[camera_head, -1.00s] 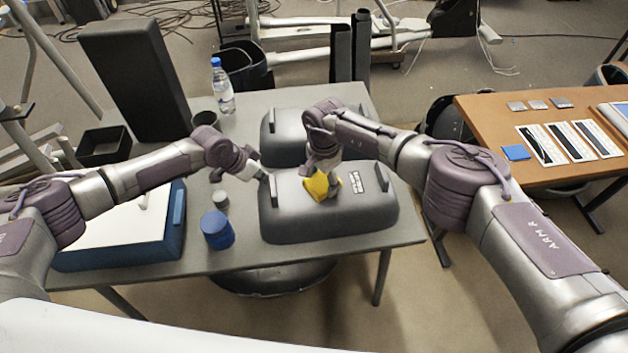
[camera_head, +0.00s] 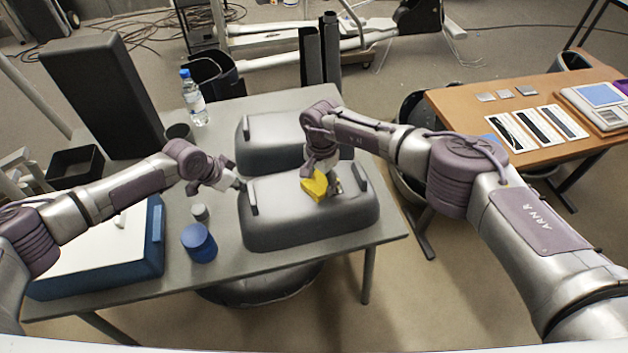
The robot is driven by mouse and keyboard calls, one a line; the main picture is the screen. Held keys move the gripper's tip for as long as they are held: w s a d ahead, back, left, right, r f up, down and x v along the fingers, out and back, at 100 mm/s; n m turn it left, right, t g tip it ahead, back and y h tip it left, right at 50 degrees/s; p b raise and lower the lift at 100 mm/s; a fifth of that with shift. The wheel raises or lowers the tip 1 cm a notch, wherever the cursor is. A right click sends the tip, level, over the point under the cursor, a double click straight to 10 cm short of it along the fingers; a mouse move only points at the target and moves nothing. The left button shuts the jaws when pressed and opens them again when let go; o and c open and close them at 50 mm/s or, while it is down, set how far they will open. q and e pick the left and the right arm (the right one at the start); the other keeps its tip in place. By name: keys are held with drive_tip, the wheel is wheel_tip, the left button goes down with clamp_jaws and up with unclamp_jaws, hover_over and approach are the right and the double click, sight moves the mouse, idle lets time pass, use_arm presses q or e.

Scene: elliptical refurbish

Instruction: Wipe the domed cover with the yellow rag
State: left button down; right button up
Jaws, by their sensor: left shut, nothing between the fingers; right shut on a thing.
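The grey domed cover (camera_head: 290,223) lies at the front right of the grey table, with a raised handle at each end. The yellow rag (camera_head: 314,188) is on top of the cover, right of its middle. My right gripper (camera_head: 328,190) is shut on the rag and presses it to or holds it just over the cover's top. My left gripper (camera_head: 240,186) is shut and empty by the cover's left handle (camera_head: 250,196); I cannot tell whether it touches it. The label on the cover is hidden behind my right gripper.
A second grey cover (camera_head: 262,153) sits behind. A water bottle (camera_head: 195,100) stands at the back. A brown table (camera_head: 470,110) with cards is to the right.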

drive_tip(key=shift+w+d+f, duration=0.1)
drive_tip(key=shift+w+d, duration=0.1)
drive_tip(key=shift+d, duration=0.85)
drive_tip(key=shift+r, duration=3.05)
use_arm(q)
drive_tip(key=shift+r, duration=0.1)
